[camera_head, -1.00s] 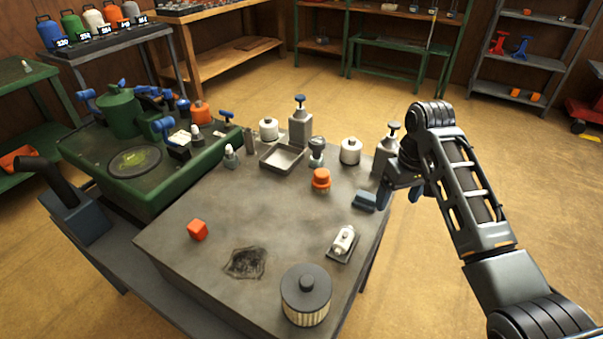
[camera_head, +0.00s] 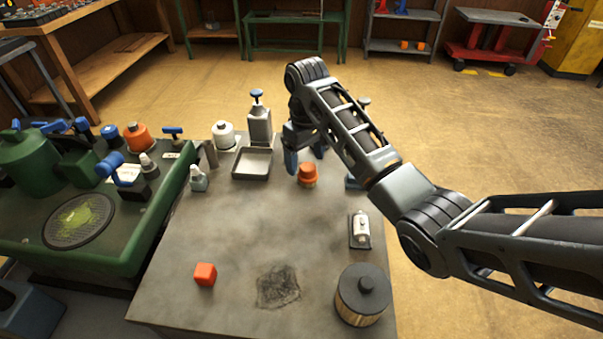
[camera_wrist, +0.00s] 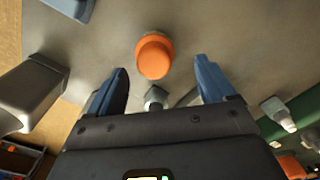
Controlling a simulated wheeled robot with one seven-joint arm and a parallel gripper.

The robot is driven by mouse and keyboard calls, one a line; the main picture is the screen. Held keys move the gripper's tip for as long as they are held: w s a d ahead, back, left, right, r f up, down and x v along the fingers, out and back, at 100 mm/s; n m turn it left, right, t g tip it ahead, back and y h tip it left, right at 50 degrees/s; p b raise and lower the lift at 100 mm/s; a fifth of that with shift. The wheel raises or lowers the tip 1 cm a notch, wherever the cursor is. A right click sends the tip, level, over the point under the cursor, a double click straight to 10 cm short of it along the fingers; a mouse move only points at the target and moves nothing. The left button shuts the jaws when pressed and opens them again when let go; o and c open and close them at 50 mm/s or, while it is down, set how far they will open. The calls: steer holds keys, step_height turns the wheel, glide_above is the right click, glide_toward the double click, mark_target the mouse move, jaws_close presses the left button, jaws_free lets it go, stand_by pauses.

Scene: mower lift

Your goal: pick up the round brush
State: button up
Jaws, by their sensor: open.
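An orange round-topped piece (camera_head: 308,175) stands on the grey worktable (camera_head: 230,230); it may be the round brush, but I cannot make out bristles. It also shows in the wrist view (camera_wrist: 155,57), just beyond my fingertips and roughly centred. My gripper (camera_head: 304,160) is open and empty, pointing down close behind this piece in the head view. In the wrist view its two blue fingers (camera_wrist: 160,70) are spread apart. A small grey piece (camera_wrist: 155,97) shows between the fingers, partly hidden by the gripper body.
A shallow grey tray (camera_head: 252,163), a blue-topped bottle (camera_head: 260,125) and a white canister (camera_head: 223,135) stand left of my gripper. A white part (camera_head: 360,230), a black-lidded filter (camera_head: 362,295) and a red cube (camera_head: 205,274) stand nearer. The table's middle is clear.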

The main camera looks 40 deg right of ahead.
mark_target(308, 166)
steer(key=shift+s+d+f+p, duration=0.1)
steer(key=shift+d+f+p, duration=0.1)
steer(key=shift+f, duration=1.25)
steer(key=shift+d+f+p, duration=0.2)
steer(key=shift+f, duration=1.2)
steer(key=shift+c, duration=0.2)
steer(key=c, duration=1.1)
